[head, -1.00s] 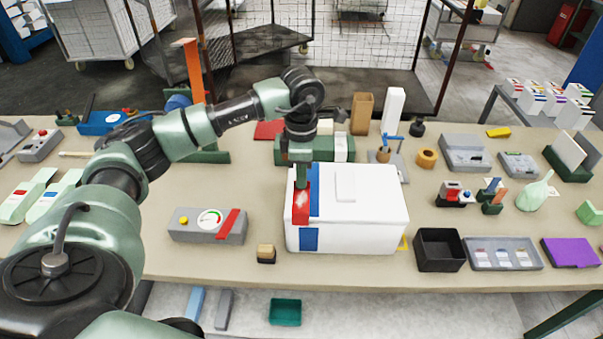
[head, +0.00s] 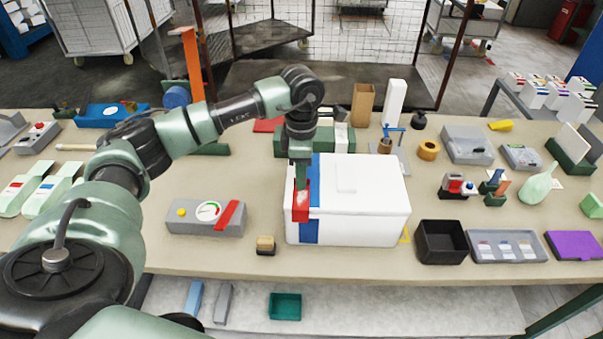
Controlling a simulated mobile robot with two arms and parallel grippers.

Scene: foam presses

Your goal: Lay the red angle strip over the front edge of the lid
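The white box (head: 365,230) stands on the table with its white lid (head: 380,185) on. A blue band (head: 314,175) runs over the lid and down the box's front near the left end. My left gripper (head: 300,182) points down at the lid's front left part, shut on the red angle strip (head: 301,208). The strip overlaps the lid's front edge in the picture, partly in front of the blue band. I cannot tell whether it touches the lid. The fingertips are partly hidden. My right gripper is not in view.
A grey gauge box (head: 206,217) and a small wooden-topped block (head: 265,245) stand left of the white box. A black open bin (head: 443,242) stands close to its right. A green case (head: 322,139) lies behind it.

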